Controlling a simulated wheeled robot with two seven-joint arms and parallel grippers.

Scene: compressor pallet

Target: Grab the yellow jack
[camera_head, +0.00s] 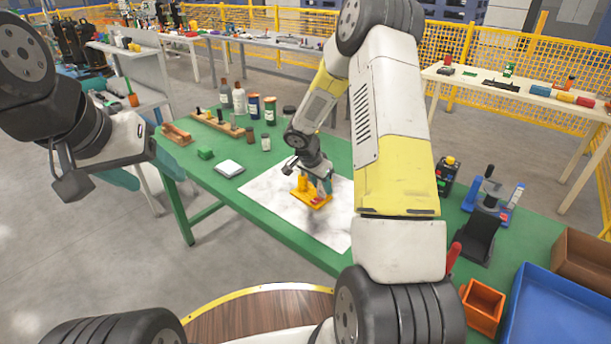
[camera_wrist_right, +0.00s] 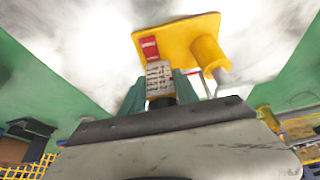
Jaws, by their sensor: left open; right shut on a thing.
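The yellow jack (camera_head: 310,199), with a flat yellow base, is over the white marbled sheet (camera_head: 270,190) on the green table. My right gripper (camera_head: 322,184) reaches down to it from above. In the right wrist view my teal fingers (camera_wrist_right: 160,88) are shut on the jack's upright part with a red and white label. The jack's yellow base (camera_wrist_right: 178,38) and yellow cylinder (camera_wrist_right: 208,55) show beyond the fingers. I cannot tell whether the base touches the sheet. My left gripper (camera_head: 143,170) is open and empty, off the table's left end.
Bottles (camera_head: 238,97), jars and a wooden rack (camera_head: 218,122) stand along the table's back left. A white square item (camera_head: 230,168) and a green block (camera_head: 205,153) lie left of the sheet. An orange bin (camera_head: 482,305) and a blue tray (camera_head: 560,312) are at the right.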

